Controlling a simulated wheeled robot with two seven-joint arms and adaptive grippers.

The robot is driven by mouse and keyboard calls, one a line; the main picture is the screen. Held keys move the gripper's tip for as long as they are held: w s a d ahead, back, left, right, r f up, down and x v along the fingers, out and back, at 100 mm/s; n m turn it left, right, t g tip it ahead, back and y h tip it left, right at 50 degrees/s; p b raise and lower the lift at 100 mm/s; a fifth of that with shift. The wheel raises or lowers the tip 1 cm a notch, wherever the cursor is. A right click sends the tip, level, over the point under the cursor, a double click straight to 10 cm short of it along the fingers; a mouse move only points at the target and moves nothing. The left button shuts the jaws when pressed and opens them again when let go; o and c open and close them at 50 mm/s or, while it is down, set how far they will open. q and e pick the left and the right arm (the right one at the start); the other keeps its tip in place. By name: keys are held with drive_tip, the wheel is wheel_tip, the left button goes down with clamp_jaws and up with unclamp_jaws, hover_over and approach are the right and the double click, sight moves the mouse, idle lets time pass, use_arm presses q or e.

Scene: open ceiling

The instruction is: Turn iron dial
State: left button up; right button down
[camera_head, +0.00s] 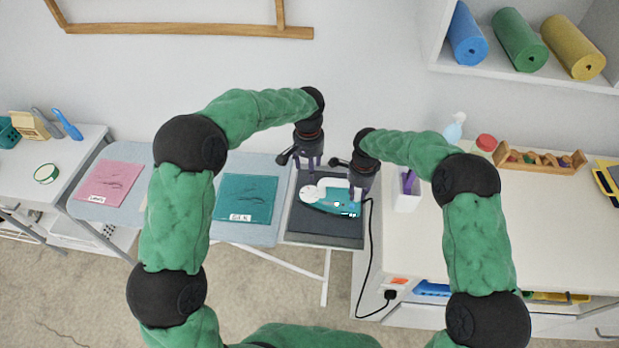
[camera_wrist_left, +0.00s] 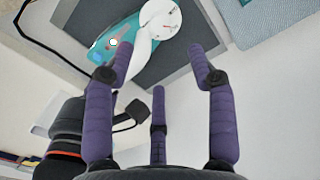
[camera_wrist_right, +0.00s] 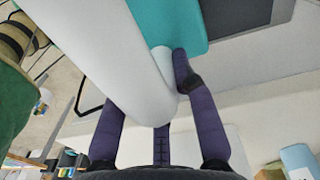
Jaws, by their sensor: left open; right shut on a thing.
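The teal and white iron (camera_head: 345,206) lies on the dark grey rest at the right end of the ironing board. Its white round dial (camera_head: 308,193) is on the iron's left side; red marks on it show in the left wrist view (camera_wrist_left: 160,17). My left gripper (camera_head: 310,163) is open and empty, just behind the dial, with its fingers (camera_wrist_left: 160,52) pointing toward it but apart from it. My right gripper (camera_head: 359,189) is shut on the iron's white end (camera_wrist_right: 150,85), which hides part of its fingers.
The dark grey rest (camera_head: 325,228) is beside teal (camera_head: 246,197) and pink (camera_head: 108,184) folded cloths on the board. A black cord (camera_head: 370,255) hangs at its right. A white holder (camera_head: 406,200) stands close to my right gripper on the white counter (camera_head: 460,235).

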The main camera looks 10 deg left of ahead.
sight(310, 190)
use_arm(q)
wheel_tip(310, 190, down, 12)
drive_tip(key=n, duration=0.2)
drive_tip(key=shift+d+r+n, duration=0.1)
drive_tip(key=shift+d+n, duration=0.05)
drive_tip(key=shift+n, duration=0.15)
idle(0.4)
clamp_jaws()
